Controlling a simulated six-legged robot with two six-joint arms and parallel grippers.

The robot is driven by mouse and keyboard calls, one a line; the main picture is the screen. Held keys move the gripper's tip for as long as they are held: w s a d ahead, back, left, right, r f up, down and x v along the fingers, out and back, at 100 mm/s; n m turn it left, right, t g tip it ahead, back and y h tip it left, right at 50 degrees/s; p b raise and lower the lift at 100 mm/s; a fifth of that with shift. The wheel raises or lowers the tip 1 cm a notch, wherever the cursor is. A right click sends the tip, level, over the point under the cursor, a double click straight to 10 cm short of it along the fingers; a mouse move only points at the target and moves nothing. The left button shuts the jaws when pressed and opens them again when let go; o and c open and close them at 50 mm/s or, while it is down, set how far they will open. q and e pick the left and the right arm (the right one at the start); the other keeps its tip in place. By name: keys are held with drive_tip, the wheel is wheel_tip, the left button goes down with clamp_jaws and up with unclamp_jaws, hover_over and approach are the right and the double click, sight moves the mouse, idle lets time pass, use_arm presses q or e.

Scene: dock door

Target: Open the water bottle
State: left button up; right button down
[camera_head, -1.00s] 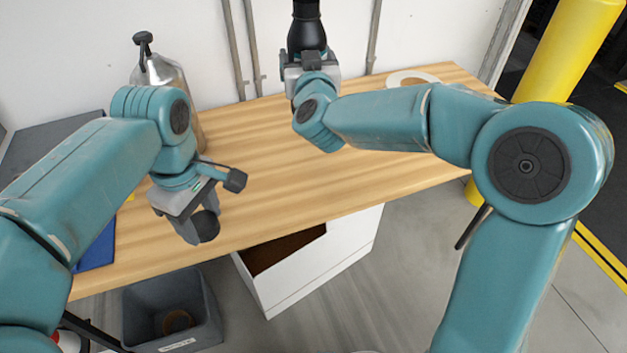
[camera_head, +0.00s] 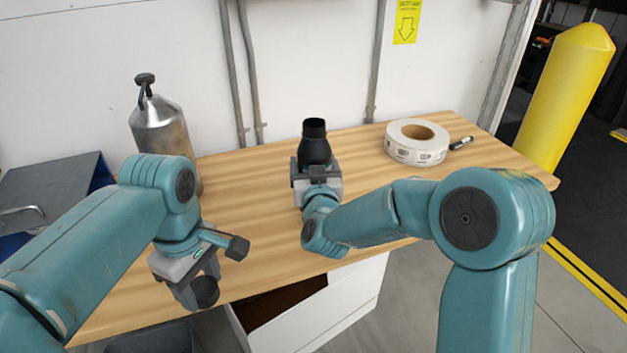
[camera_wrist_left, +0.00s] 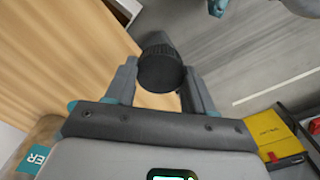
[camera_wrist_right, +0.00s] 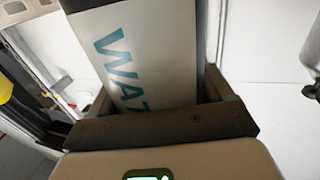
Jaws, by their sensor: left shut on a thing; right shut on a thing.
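The water bottle (camera_head: 314,150), dark with a narrow neck and an open-looking black mouth, stands upright in my right gripper (camera_head: 316,172). In the right wrist view its pale body (camera_wrist_right: 140,55) with teal letters "WAT" is between the fingers. Whether its base touches the table is hidden behind the gripper. My left gripper (camera_head: 196,282) is shut on a round black cap (camera_head: 206,292), apart from the bottle and lower left of it, near the table's front edge. The cap's ridged side (camera_wrist_left: 160,68) shows between the fingers in the left wrist view.
A silver bottle (camera_head: 160,130) with a black looped top stands at the table's back left, partly behind my left arm. A white tape roll (camera_head: 417,150) and a black marker (camera_head: 461,143) lie right of the water bottle. The wooden table (camera_head: 255,230) is clear between my grippers.

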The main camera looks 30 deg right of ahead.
wheel_tip(320, 180, down, 4)
drive_tip(key=shift+w+r+b, duration=0.1)
drive_tip(key=shift+r+b, duration=0.15)
drive_tip(key=shift+b, duration=0.05)
drive_tip(key=shift+r, duration=0.15)
drive_tip(key=shift+c, duration=1.6)
unclamp_jaws()
drive_tip(key=shift+f, duration=0.25)
drive_tip(key=o, duration=0.3)
drive_tip(key=shift+r, duration=0.1)
